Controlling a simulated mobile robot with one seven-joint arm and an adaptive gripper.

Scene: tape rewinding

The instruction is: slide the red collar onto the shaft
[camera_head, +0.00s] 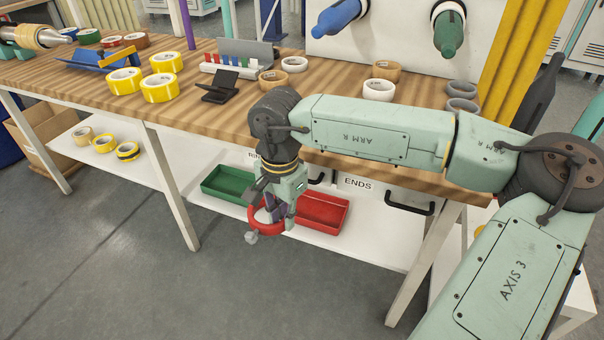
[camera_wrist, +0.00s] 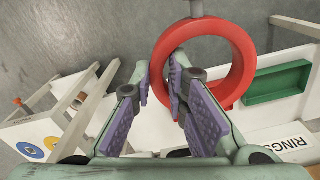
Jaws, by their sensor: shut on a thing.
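The red collar (camera_head: 257,221) is a thick ring with a grey knob on its rim. It also shows in the wrist view (camera_wrist: 243,60). My gripper (camera_head: 276,207) is shut on one side of the ring, in front of the table and below its top. In the wrist view my gripper's purple pads (camera_wrist: 160,86) lie on either side of the rim, and the ring's opening is clear. A metal shaft (camera_head: 68,32) with a tan roll around it shows at the far left of the head view, well away from the collar. Its far end is cut off.
The wooden table (camera_head: 200,118) bears several tape rolls (camera_head: 160,87), a blue stand (camera_head: 85,61) and a black stand (camera_head: 219,88). A green bin (camera_head: 228,184) and a red bin (camera_head: 322,212) sit on the lower shelf behind my gripper. The floor in front is clear.

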